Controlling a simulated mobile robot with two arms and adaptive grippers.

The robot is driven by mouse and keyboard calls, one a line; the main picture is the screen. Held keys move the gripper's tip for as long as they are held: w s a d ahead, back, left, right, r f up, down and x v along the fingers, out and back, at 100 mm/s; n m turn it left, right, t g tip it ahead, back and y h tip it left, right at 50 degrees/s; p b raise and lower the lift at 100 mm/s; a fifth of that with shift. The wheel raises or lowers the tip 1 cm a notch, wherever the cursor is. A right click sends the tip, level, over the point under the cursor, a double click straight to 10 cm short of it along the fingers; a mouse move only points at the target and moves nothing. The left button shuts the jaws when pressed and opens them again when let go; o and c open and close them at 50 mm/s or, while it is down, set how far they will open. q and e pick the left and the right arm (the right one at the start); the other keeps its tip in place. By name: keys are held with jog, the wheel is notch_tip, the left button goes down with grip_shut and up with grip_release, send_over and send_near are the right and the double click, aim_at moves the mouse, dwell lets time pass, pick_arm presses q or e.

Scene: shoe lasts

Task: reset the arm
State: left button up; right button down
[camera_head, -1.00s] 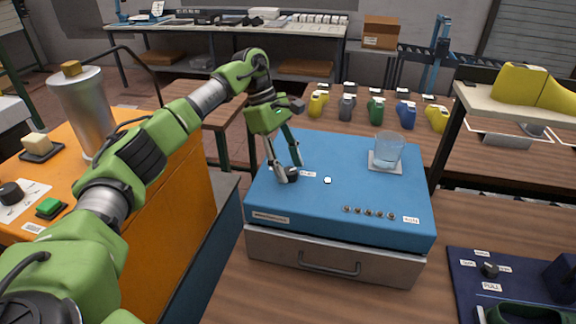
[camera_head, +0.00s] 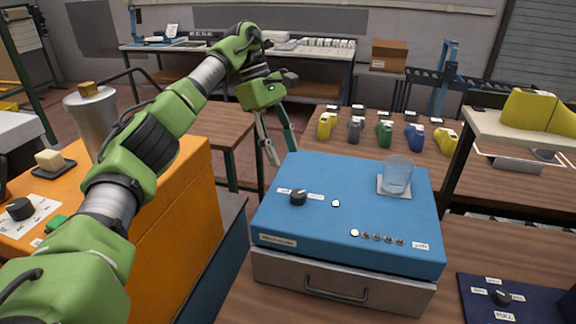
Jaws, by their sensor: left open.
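My left gripper (camera_head: 284,158) is open and empty. It hangs in the air at the back left of the blue box (camera_head: 345,228), its fingers pointing down, apart from the black knob (camera_head: 298,197) on the box's top. The knob stands near the left edge between small white labels. My left arm reaches in from the left and bends at a raised elbow. My right gripper is not in the picture.
A glass (camera_head: 397,175) stands on a white pad at the box's back right. Several coloured lasts (camera_head: 384,133) stand behind the box. An orange cabinet (camera_head: 180,200) with a metal canister (camera_head: 93,120) is at left. A shelf (camera_head: 520,130) is at right.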

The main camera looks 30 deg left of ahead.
pick_arm(q)
jog(key=shift+a+r, duration=0.25)
jog(key=shift+r, duration=0.2)
